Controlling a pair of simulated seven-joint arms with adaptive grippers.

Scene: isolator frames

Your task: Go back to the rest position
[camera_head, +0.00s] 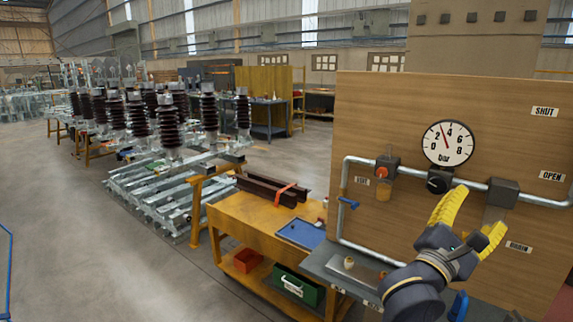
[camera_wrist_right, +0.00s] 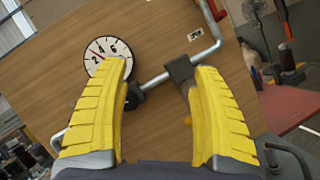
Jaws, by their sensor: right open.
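My right gripper (camera_head: 470,215), with yellow ribbed fingers, is raised in front of the wooden panel (camera_head: 400,110) in the head view. Its fingers are apart with nothing between them; the right wrist view also shows the open gripper (camera_wrist_right: 160,110). Between the fingertips in that view are the grey pipe (camera_wrist_right: 153,82) and a dark block (camera_wrist_right: 180,69) on it, behind the gripper. I cannot tell the exact gap to the panel. My left gripper is in neither view.
The panel carries a round bar gauge (camera_head: 448,143), a black knob (camera_head: 438,182) and a pipe loop (camera_head: 345,210). A grey shelf (camera_head: 335,270) lies below. An orange workbench (camera_head: 245,215) stands to the left, with a blue tray (camera_head: 301,233). Floor (camera_head: 100,250) at left is clear.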

